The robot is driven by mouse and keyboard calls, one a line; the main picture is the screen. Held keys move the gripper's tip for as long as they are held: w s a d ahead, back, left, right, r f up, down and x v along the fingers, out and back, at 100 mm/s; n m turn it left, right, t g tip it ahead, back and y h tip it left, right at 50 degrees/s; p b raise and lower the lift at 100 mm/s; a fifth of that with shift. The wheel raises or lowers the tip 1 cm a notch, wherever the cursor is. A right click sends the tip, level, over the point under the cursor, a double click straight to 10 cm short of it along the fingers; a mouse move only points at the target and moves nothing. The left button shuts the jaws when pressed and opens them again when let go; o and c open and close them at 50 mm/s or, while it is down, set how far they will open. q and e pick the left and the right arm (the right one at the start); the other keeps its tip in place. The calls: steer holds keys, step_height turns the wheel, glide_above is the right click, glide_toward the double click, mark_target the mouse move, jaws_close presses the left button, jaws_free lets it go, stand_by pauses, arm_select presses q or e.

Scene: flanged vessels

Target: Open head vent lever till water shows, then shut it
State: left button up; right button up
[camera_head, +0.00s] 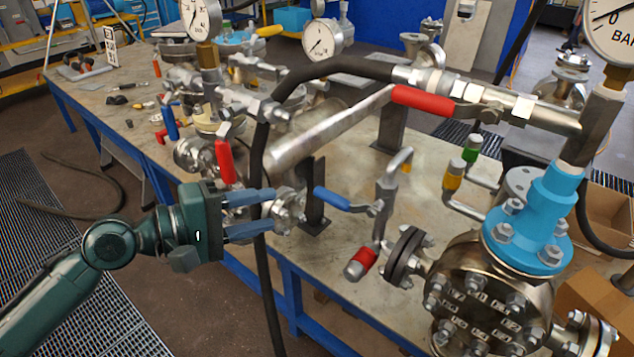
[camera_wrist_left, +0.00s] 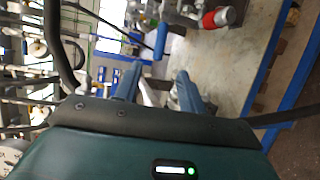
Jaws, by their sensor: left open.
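My left gripper (camera_head: 272,211) is open and empty, reaching in from the left at the bench's front edge. Its blue fingers also show in the left wrist view (camera_wrist_left: 158,82). A blue-handled lever (camera_head: 336,199) lies just right of the fingertips, apart from them; a blue handle (camera_wrist_left: 162,40) shows ahead in the wrist view. A long red lever (camera_head: 422,99) lies along the upper pipe. Another red lever (camera_head: 225,161) hangs above my gripper. No label shows which is the head vent lever. The flanged vessel (camera_head: 490,300) with a blue top fitting stands at right. No water is visible.
A black hose (camera_head: 262,270) hangs down across my finger area. A red-capped drain pipe (camera_head: 361,263) juts out at the bench front. Pressure gauges (camera_head: 322,39) stand above the pipework. The bench top (camera_head: 330,270) is partly bare near the middle.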

mark_target(326, 199)
arm_select(q)
steer(key=p+x, duration=0.2)
steer(key=x, duration=1)
steer(key=shift+w+d+f, duration=0.1)
steer(key=shift+d+f, duration=0.05)
steer(key=shift+d, duration=0.25)
steer(key=shift+c, duration=0.3)
jaws_close()
